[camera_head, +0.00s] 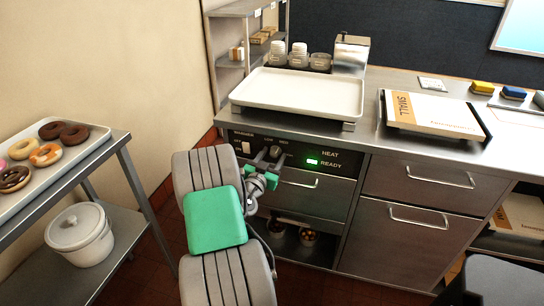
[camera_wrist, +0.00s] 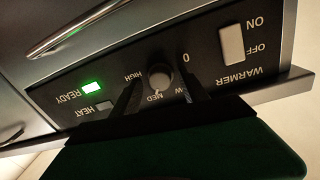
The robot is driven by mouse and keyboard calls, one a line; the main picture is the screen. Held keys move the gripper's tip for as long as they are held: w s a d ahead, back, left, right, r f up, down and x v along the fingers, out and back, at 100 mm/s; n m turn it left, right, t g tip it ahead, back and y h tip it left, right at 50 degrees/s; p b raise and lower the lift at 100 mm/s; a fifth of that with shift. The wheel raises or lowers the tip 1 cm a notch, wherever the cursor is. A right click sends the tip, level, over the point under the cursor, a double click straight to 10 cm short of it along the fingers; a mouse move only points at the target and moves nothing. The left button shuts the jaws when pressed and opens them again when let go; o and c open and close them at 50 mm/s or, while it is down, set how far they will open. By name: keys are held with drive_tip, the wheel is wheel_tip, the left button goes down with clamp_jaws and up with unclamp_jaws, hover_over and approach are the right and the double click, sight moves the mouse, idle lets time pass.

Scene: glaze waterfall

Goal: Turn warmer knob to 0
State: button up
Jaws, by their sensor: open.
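In the head view the knob (camera_head: 275,151) shows just beyond my gripper (camera_head: 268,160).
The warmer switch (camera_wrist: 232,43) sits beside the knob, and the READY light (camera_wrist: 91,89) is lit green. The HEAT light (camera_wrist: 104,106) looks dark. Above the panel is a counter with a white tray (camera_head: 300,92). A drawer handle (camera_head: 300,183) is below it. A donut rack (camera_head: 98,137) stands at left.

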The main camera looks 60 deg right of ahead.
clamp_jaws()
idle(0.5)
drive_tip(key=shift+a, duration=0.1)
